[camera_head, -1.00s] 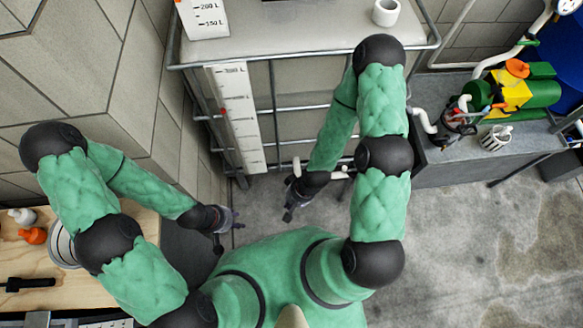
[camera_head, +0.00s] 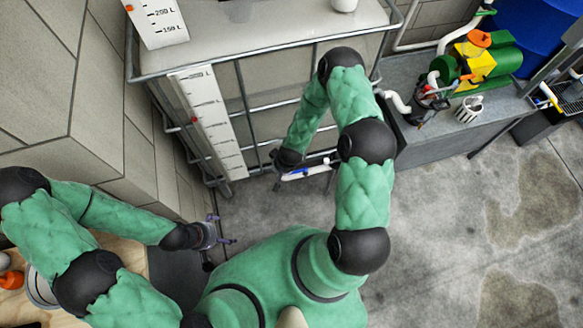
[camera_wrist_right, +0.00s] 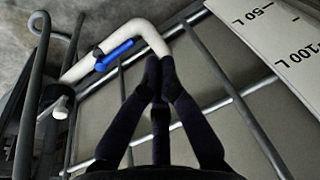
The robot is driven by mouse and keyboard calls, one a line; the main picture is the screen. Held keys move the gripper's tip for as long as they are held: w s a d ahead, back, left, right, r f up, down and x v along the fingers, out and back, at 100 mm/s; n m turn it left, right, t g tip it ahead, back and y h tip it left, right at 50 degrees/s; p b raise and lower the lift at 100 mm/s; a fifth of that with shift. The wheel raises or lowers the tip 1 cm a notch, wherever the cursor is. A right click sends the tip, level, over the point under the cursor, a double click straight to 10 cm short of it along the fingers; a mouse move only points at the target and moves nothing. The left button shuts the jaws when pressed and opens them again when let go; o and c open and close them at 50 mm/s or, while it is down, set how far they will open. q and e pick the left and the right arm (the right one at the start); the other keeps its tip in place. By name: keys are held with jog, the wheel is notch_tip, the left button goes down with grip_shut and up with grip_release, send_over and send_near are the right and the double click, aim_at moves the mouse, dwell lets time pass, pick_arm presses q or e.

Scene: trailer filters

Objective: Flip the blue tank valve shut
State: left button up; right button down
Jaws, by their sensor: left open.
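The blue tank valve handle (camera_head: 297,173) is on a white pipe low at the front of the caged tank. In the right wrist view the blue handle (camera_wrist_right: 114,55) lies roughly along the white pipe (camera_wrist_right: 78,70), just before its bend. My right gripper (camera_wrist_right: 159,72) has its dark fingers drawn together with nothing visible between them; the tips are beside the pipe's bend, right of the handle, and contact cannot be told. In the head view the forearm and wrist mostly hide this gripper. My left gripper (camera_head: 226,230) is open and empty, left of my body, away from the valve.
The tank's metal cage (camera_head: 262,62) and its litre scale (camera_head: 208,115) stand close around the valve. A grey bench (camera_head: 440,140) with a green and yellow pump (camera_head: 490,65) is at right. A wooden table (camera_head: 125,262) is at lower left. The floor at right is clear.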

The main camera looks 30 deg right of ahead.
jog(key=h+b, duration=0.1)
jog(key=h, duration=0.1)
send_over(298, 171)
jog(key=w+a, duration=0.1)
jog(key=w, duration=0.3)
jog(key=shift+t, duration=0.3)
jog(key=f, duration=0.4)
jog(key=shift+a+f, duration=0.2)
jog(key=shift+f, duration=0.1)
jog(key=shift+f, duration=0.15)
notch_tip(298, 171, down, 8)
jog(key=s+b, duration=0.1)
jog(key=b, duration=0.3)
jog(key=shift+f+b, duration=0.25)
jog(key=shift+b, duration=0.1)
